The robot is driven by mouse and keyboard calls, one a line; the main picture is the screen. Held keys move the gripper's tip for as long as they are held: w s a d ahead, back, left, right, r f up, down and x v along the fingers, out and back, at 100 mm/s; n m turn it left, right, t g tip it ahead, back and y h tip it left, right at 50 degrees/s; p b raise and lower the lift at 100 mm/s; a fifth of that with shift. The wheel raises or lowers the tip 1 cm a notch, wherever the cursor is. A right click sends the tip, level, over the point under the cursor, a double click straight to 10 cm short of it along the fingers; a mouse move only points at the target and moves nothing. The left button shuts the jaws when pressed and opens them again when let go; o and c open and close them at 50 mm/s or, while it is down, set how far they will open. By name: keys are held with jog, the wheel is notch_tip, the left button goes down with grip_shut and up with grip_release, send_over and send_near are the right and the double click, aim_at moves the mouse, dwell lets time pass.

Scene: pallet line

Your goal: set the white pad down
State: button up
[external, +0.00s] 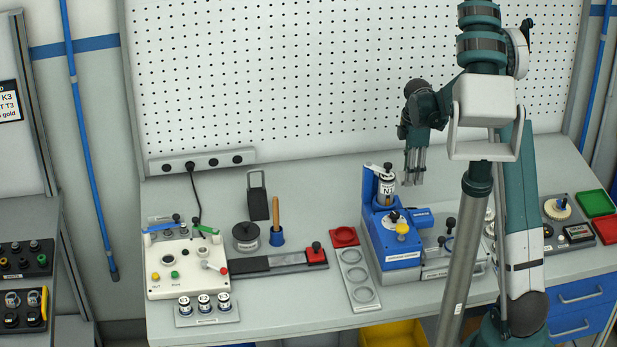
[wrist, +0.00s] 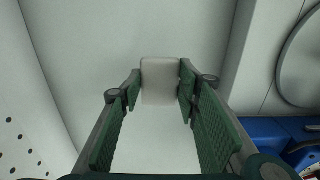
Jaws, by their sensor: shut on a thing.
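The white pad (wrist: 161,82) is a small pale block with rounded corners. In the wrist view it sits between the fingertips of my gripper (wrist: 160,92), which is shut on it. In the external view my gripper (external: 413,180) points down, above the bench and just right of the blue press-like unit (external: 395,233). I cannot make out the pad in the external view. A blue part also shows at the lower right of the wrist view (wrist: 260,135).
A grey plate with round recesses (external: 344,266) and a red dish (external: 344,237) lie left of the blue unit. A cream control box (external: 187,268) stands further left. Green (external: 596,203) and red (external: 608,230) trays are far right. The bench's back middle (external: 310,190) is clear.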

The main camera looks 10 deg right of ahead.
aim_at(409, 193)
jog(key=shift+f, duration=0.55)
jog(key=shift+f, duration=1.9)
jog(key=shift+f, duration=0.15)
jog(key=o, duration=0.8)
jog(key=shift+c, duration=0.2)
jog(key=shift+r, duration=0.25)
notch_tip(409, 193, up, 12)
jog(key=shift+f, duration=0.1)
